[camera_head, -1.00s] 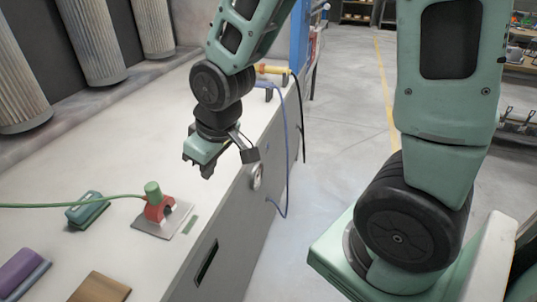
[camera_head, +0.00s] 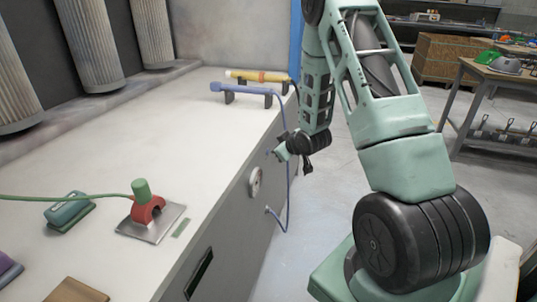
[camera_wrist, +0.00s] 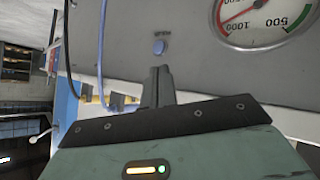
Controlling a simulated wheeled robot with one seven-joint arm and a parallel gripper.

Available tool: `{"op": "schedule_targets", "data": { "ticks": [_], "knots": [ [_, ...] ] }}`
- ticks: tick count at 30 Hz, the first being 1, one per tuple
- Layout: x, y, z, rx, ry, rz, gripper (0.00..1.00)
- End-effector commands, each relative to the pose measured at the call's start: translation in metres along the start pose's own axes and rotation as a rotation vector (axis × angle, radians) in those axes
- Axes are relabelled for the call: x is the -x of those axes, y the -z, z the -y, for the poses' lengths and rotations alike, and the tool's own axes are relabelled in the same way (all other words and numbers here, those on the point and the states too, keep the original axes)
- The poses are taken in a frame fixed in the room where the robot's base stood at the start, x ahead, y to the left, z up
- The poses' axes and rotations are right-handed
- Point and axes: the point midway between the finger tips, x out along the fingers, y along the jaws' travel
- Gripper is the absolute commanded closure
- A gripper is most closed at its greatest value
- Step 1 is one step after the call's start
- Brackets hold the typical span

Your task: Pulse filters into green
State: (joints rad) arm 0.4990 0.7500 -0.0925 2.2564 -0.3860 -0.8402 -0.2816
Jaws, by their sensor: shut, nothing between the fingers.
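My gripper (camera_wrist: 161,72) is shut and empty, its fingertips just short of a small blue button (camera_wrist: 161,47) on the grey bench front. In the head view my gripper (camera_head: 281,153) is beside that front, right of the round gauge (camera_head: 256,182). In the wrist view the gauge (camera_wrist: 264,25) is upside down and cropped, with a green arc on the right and a red arc. Its red needle appears to point to the red side, away from green. Pleated filters (camera_head: 92,45) hang at the back left. I cannot tell whether the fingertips touch the button.
A blue wand (camera_head: 240,90) and a yellow wand (camera_head: 258,76) rest on black holders at the bench's far end. Their hoses hang near my gripper. A red tool with a green top (camera_head: 145,203) stands on a plate. The bench middle is clear.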

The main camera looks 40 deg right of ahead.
Motion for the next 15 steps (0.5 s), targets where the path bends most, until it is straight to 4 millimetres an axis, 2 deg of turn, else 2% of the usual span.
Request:
{"op": "schedule_targets", "data": {
  "ticks": [1,6,9,15],
  "knots": [
    [-0.009,-0.017,-0.011,0.006,-0.017,-0.029,1.0],
    [-0.023,-0.054,-0.039,0.042,-0.072,-0.16,1.0],
    [-0.025,-0.071,-0.048,0.054,-0.097,-0.219,1.0],
    [-0.024,-0.087,-0.057,0.067,-0.125,-0.287,1.0]
  ]
}}
